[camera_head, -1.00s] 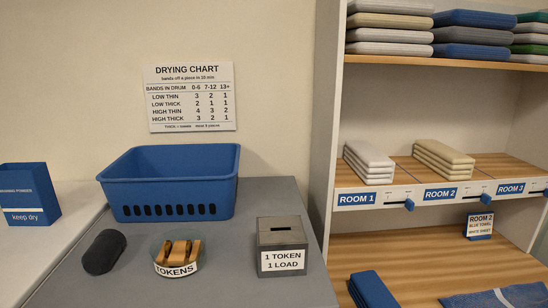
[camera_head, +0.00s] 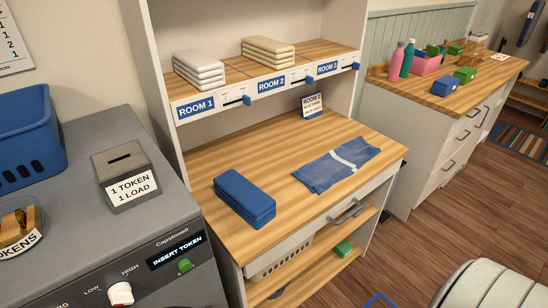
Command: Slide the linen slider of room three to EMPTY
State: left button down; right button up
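The room three slider (camera_head: 356,66) is a small blue knob on the white shelf edge, just right of the blue ROOM 3 label (camera_head: 327,67). It appears to sit at the right end of its short slot; the end markings are too small to read. The room three bay (camera_head: 318,49) above it shows bare wood. Similar blue knobs stand beside the ROOM 1 label (camera_head: 195,106) and the ROOM 2 label (camera_head: 271,84). Neither of my grippers is in view.
White linen (camera_head: 199,69) and cream linen (camera_head: 268,50) are stacked in bays one and two. Below, the wooden counter (camera_head: 250,155) bears folded blue towels (camera_head: 244,197), a blue cloth (camera_head: 335,167) and a ROOM 2 card (camera_head: 311,104). A grey washer (camera_head: 80,235) stands left; floor (camera_head: 440,220) is open right.

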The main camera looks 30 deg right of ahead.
aim_at(355, 66)
jog(key=z, duration=1.6)
